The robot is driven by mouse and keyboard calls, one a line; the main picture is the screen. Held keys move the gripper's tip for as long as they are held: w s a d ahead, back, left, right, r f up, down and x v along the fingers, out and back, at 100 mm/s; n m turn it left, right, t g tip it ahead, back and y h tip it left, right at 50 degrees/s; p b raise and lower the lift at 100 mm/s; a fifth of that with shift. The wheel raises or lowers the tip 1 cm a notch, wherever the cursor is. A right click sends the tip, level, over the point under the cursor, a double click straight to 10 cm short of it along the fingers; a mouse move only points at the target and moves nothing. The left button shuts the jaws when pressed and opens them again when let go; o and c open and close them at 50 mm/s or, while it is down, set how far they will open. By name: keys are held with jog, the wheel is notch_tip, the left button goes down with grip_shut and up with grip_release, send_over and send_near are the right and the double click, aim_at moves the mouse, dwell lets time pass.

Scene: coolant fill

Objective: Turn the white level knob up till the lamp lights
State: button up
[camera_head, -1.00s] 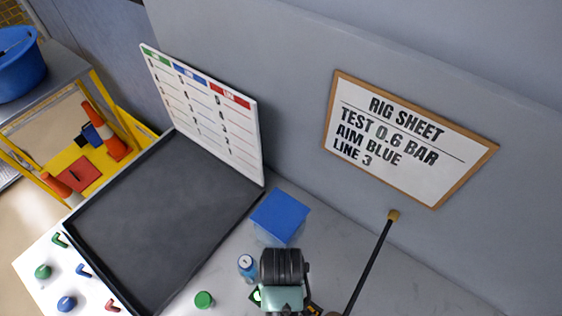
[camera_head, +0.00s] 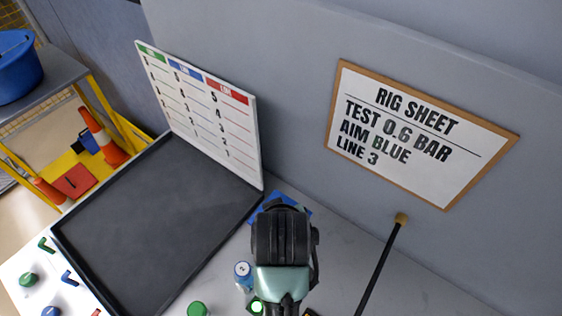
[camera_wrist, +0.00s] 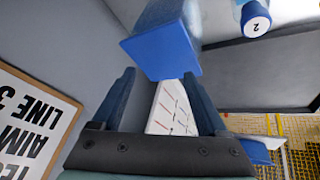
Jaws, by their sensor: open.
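I cannot make out the white level knob in either view. My gripper (camera_head: 284,212) is seen from behind in the head view, over the bench. In the wrist view its two fingers (camera_wrist: 158,76) are apart with nothing held between them. A blue-topped box (camera_head: 268,212) stands beyond the gripper and is mostly hidden by it. In the wrist view the box (camera_wrist: 160,52) shows past the fingertips. A small bright green round spot with a pale centre (camera_head: 257,307) shows beside my arm; I cannot tell whether it is the lamp.
A blue-and-white can (camera_head: 243,274), marked 2 in the wrist view (camera_wrist: 256,19), and a green round cap (camera_head: 197,309) stand left of my arm. A dark tray (camera_head: 145,230) and a chart board (camera_head: 205,118) are farther left. A black rod (camera_head: 378,270) rises at right, near the rig sheet (camera_head: 415,135).

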jog(key=w+r+m+t+b, duration=0.1)
jog(key=w+r+t+b, duration=0.2)
jog(key=w+r+t, duration=0.2)
jog(key=shift+w+r, duration=1.05)
jog(key=shift+r, duration=1.1)
notch_tip(320, 180, up, 24)
jog(key=r+m+t, duration=0.1)
jog(key=m+t, duration=0.1)
jog(key=t, duration=0.6)
jog(key=s+r+t, duration=0.4)
jog(key=s+r, duration=0.1)
jog(key=r, duration=0.4)
jog(key=s+r+m+t, duration=0.1)
jog(key=s+r+t, duration=0.3)
jog(key=r, duration=0.5)
jog(key=shift+s+r+m, duration=0.2)
jog(key=shift+s+m, duration=0.1)
jog(key=shift+s, duration=0.45)
